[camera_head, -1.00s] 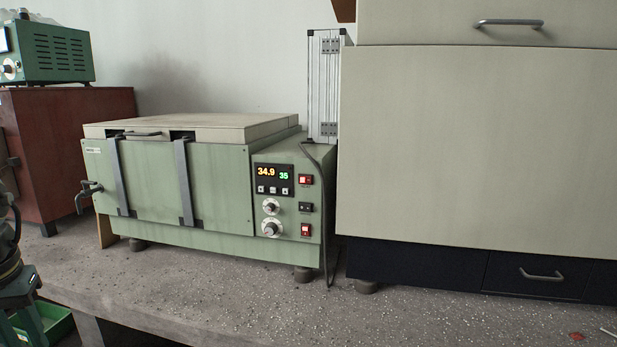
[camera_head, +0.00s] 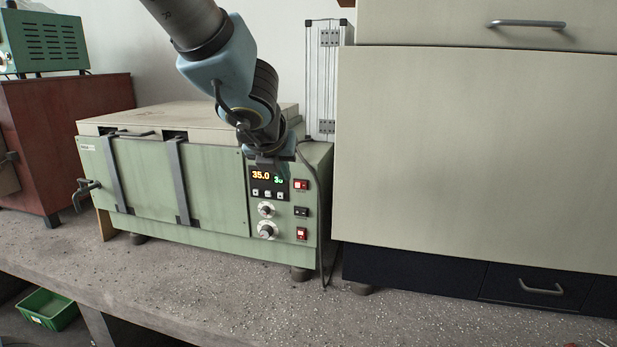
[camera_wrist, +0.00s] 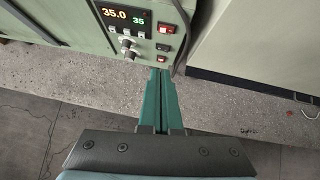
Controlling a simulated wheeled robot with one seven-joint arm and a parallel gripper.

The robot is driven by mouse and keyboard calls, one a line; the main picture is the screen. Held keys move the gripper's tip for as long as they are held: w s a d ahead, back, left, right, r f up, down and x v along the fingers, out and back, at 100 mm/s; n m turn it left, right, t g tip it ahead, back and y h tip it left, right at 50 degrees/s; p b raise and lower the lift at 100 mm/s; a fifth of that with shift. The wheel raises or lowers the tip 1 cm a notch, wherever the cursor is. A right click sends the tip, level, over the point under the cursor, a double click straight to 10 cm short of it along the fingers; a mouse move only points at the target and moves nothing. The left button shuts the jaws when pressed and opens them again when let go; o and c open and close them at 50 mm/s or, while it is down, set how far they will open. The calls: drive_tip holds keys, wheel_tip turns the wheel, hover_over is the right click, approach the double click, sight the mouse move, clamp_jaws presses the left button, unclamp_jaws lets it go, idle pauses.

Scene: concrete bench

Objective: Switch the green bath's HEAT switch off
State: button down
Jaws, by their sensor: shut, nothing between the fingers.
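The green bath (camera_head: 215,195) stands on the bench with its lid down. Its panel display (camera_head: 269,178) reads 35.0 in orange, with a green 35 partly covered by my arm. Right of the display and knobs are a lit red upper switch (camera_head: 301,185), a black middle switch (camera_head: 302,211) and a lit red lower switch (camera_head: 302,233). Their labels are too small to read, so I cannot tell which is HEAT. In the wrist view, my gripper (camera_wrist: 160,73) is shut and empty, its green fingers pointing toward the panel just below the lower switch (camera_wrist: 158,59). Contact is not visible.
A large beige cabinet (camera_head: 470,150) with a dark base stands close on the right. A dark cable (camera_head: 323,230) hangs between it and the bath. A red-brown box (camera_head: 65,140) stands left. The bench front (camera_head: 220,290) is clear.

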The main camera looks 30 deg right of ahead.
drive_tip(key=shift+d, duration=0.15)
drive_tip(key=b, duration=0.4)
approach(297, 188)
drive_tip(key=s+f+x, duration=0.1)
drive_tip(key=x, duration=0.4)
drive_tip(key=shift+w+d+r, duration=0.1)
drive_tip(key=shift+w+d, duration=0.05)
drive_tip(key=shift+w, duration=0.55)
